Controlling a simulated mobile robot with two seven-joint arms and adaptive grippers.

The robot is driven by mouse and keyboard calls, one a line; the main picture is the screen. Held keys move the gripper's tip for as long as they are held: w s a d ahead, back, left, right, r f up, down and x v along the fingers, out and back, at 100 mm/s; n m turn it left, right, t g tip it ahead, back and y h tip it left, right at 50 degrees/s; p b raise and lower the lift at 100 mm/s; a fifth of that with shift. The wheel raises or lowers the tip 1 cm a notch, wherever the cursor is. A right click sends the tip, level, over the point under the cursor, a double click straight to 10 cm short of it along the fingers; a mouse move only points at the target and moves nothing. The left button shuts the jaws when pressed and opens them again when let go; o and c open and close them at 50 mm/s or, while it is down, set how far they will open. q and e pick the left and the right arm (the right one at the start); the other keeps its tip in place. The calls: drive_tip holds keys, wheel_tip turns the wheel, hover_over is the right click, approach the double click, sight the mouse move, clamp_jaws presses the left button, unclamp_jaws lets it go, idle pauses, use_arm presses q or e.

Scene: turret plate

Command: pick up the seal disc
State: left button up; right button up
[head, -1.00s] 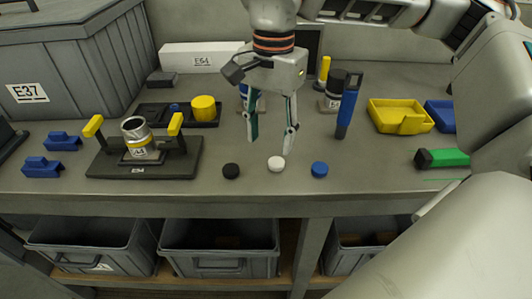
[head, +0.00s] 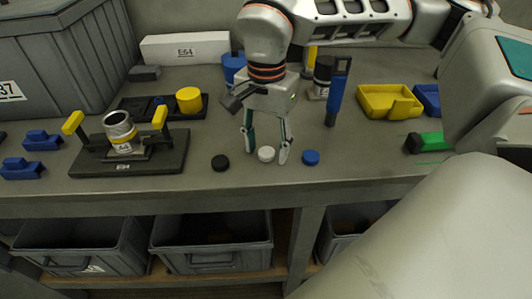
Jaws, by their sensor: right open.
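Three small round discs lie in a row near the front edge of the bench: a black disc (head: 220,163), a white disc (head: 266,153) and a blue disc (head: 311,157). No label shows which one is the seal disc. My right gripper (head: 266,156) points down with its fingers apart. In the head view the white disc shows between its fingertips; I cannot tell whether either finger touches it. The black disc is left of the fingers and the blue one right of them. My left gripper is not in view.
A dark fixture (head: 160,160) with yellow-tipped posts holds a metal cylinder (head: 121,132) at the left. A blue upright tool (head: 337,95) stands behind the blue disc. A yellow tray (head: 390,102) and green block (head: 430,142) are at the right. Grey bins (head: 212,246) sit below.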

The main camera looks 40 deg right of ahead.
drive_tip(key=c, duration=0.9)
drive_tip(key=shift+r, duration=0.15)
